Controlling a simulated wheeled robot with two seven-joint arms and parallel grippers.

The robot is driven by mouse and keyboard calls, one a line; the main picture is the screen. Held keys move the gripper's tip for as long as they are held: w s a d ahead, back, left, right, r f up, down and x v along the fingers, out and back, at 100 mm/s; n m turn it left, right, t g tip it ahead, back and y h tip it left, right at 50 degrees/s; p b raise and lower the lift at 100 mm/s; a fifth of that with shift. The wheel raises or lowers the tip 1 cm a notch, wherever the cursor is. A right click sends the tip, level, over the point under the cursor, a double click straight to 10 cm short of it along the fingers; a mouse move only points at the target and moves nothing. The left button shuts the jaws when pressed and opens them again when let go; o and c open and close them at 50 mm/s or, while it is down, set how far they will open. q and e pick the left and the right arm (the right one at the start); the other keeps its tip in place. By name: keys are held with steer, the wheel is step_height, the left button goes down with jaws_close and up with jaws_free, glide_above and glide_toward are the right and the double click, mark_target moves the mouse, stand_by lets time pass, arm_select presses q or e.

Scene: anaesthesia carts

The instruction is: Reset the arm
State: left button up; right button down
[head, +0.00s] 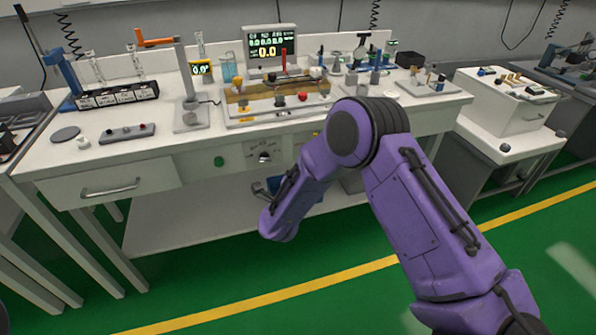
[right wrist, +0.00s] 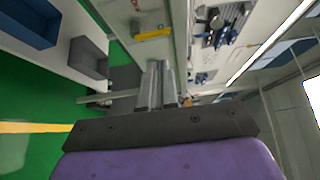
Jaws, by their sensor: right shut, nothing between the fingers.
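My right arm (head: 400,215) is purple and comes in from the lower right of the head view. It bends at a high elbow in front of the workbench (head: 130,165), and its forearm slopes down to the left. In the right wrist view my right gripper (right wrist: 160,75) is shut with nothing between its fingers. It points toward the bench front, near a yellow label (right wrist: 154,33). The head view does not show its fingertips clearly. My left gripper is not in view.
The bench top holds a monitor (head: 271,47), a wooden-topped board (head: 245,97), a stand (head: 188,85) and several small parts. A blue bin (right wrist: 30,18) and a grey bin (right wrist: 88,58) also show. A white side cart (head: 510,110) stands at right. Green floor in front is clear.

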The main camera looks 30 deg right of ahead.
steer(key=s+a+f+n+g+y, duration=0.15)
steer(key=s+f+n+y, duration=0.25)
steer(key=s+f+n, duration=0.4)
steer(key=s+a+f+n+g+y, duration=0.1)
steer(key=s+a+f+n+y, duration=0.25)
steer(key=s+f+n, duration=0.45)
steer(key=s+d+f+n+g+y+p, duration=0.1)
steer(key=s+f+n+g, duration=0.1)
steer(key=s, duration=0.9)
steer(key=s+d+f+n+g+y+p, duration=0.1)
steer(key=s+f+g, duration=0.3)
steer(key=s, duration=0.7)
steer(key=shift+s+f+n, duration=0.15)
steer(key=shift+n, duration=0.75)
